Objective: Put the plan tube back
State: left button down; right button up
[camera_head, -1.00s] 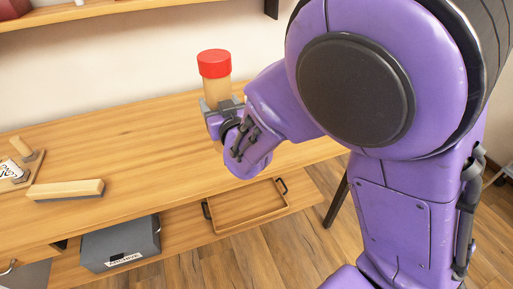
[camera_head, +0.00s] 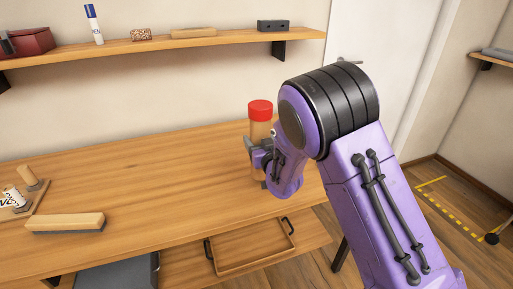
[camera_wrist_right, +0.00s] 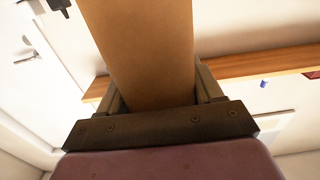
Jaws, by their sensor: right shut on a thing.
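The plan tube (camera_head: 259,131) is a brown cardboard tube with a red cap (camera_head: 260,110) at its top end. My right gripper (camera_head: 259,150) is shut on the tube and holds it nearly upright over the right part of the wooden desk. Part of the tube is hidden by the gripper, and I cannot tell whether its lower end touches the desk. In the right wrist view the tube (camera_wrist_right: 145,50) fills the space between the two fingers (camera_wrist_right: 158,90). My left gripper is in neither view.
A wall shelf (camera_head: 170,44) holds a dark red box (camera_head: 32,42), a blue-and-white bottle (camera_head: 94,24) and a black block (camera_head: 273,26). On the desk (camera_head: 150,175) lie a wooden-backed eraser (camera_head: 65,222) and a small board at left; its middle is clear. An open tray (camera_head: 250,247) sits below.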

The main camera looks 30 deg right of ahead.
notch_tip(320, 180, down, 3)
jog(key=shift+s+f, duration=0.1)
jog(key=o, duration=1.1)
jog(key=shift+s+a+r, duration=0.1)
jog(key=shift+r, duration=0.1)
jog(key=b+v, duration=0.2)
jog(key=v, duration=0.9)
jog(key=shift+s, duration=0.4)
